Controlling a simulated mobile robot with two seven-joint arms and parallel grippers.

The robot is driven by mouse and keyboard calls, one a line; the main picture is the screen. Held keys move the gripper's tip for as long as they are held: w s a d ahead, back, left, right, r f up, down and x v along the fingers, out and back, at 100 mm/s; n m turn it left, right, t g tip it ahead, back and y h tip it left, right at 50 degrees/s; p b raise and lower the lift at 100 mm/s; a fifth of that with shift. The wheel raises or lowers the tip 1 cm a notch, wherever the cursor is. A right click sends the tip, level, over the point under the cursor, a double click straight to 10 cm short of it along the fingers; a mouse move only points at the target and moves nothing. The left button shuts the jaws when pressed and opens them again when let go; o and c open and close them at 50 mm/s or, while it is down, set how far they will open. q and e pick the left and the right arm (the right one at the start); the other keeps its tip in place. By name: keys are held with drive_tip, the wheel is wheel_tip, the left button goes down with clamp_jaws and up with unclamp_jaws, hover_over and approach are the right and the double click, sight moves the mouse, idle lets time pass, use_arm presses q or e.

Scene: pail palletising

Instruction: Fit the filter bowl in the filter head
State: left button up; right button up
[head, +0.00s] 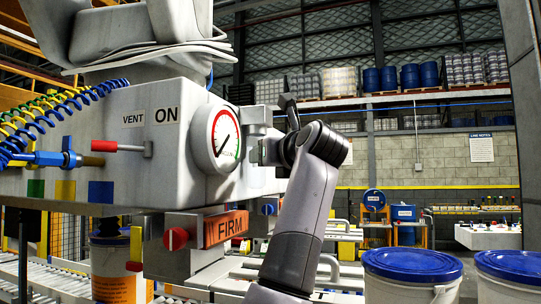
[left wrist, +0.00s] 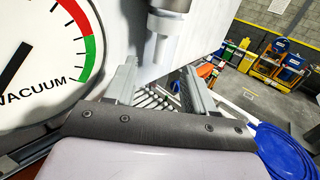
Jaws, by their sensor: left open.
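The filter head (left wrist: 168,22) hangs at the top of the left wrist view, a grey cylindrical body with a narrow pale stem below it. In the head view, a grey cylinder just right of the vacuum gauge appears to be the filter head (head: 257,115). I cannot make out a filter bowl in either view. My right gripper is not in view.
The vacuum gauge (head: 222,139) sits close left of the gripper on the grey machine housing (head: 120,185). An orange FIRM block (head: 226,229) is below. Blue-lidded pails (head: 412,265) stand at the lower right. Open floor lies farther right in the wrist view.

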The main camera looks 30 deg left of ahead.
use_arm(q)
drive_tip(key=shift+p+x, duration=0.85)
drive_tip(key=shift+x, duration=2)
drive_tip(key=c, duration=0.9)
drive_tip(key=shift+o, duration=0.2)
drive_tip(key=shift+w+d+r+n+g+y, duration=0.15)
drive_tip(key=shift+n+g+y, duration=0.35)
drive_tip(key=shift+n+g, duration=0.3)
drive_tip(key=o, duration=1.3)
drive_tip(key=shift+g, duration=0.4)
